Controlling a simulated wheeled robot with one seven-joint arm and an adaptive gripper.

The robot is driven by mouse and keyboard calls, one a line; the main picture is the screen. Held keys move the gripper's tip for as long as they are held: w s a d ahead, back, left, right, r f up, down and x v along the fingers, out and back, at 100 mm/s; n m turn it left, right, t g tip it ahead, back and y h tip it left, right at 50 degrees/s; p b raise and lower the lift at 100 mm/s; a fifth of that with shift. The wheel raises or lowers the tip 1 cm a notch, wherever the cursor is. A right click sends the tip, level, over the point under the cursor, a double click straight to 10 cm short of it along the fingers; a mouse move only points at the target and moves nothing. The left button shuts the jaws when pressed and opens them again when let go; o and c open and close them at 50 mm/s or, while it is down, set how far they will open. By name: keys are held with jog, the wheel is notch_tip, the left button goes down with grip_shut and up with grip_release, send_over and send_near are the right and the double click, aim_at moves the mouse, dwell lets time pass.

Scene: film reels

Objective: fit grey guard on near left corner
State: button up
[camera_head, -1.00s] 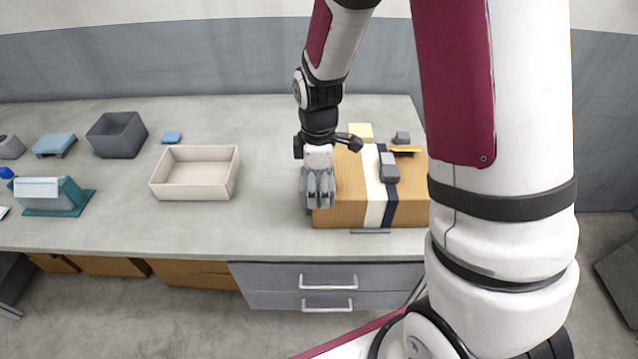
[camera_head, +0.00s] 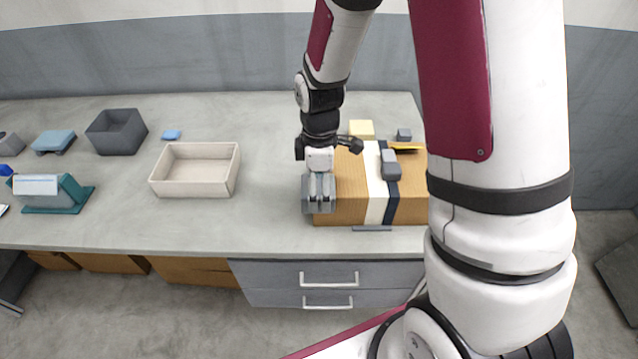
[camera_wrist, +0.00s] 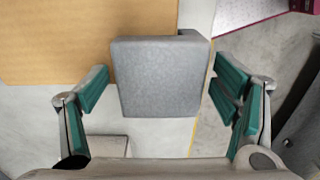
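The grey guard (camera_wrist: 157,85) is a flat square piece with a short wall at its upper right in the wrist view. It covers the near left corner of the tan box (camera_wrist: 50,40). In the head view the guard (camera_head: 307,200) shows at the box's (camera_head: 348,208) near left corner, partly behind my fingers. The corner itself is hidden under the guard, so I cannot tell whether the guard is fully seated.
White and dark bands (camera_head: 375,190) cross the box, with a grey block (camera_head: 391,165) on top. A beige open tray (camera_head: 195,172) stands to the left, past some clear table. A dark bin (camera_head: 117,132) and a teal holder (camera_head: 55,192) are farther left.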

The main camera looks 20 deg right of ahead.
aim_at(319, 184)
jog(key=shift+r, duration=0.15)
notch_tip(319, 184, up, 12)
jog(key=s+r+m+t, duration=0.5)
jog(key=s+r+m, duration=0.8)
jog(key=s+r, duration=0.2)
jog(key=shift+s+m+t, duration=0.3)
jog(key=shift+s+t, duration=0.1)
jog(key=shift+s, duration=0.4)
dwell(0.8)
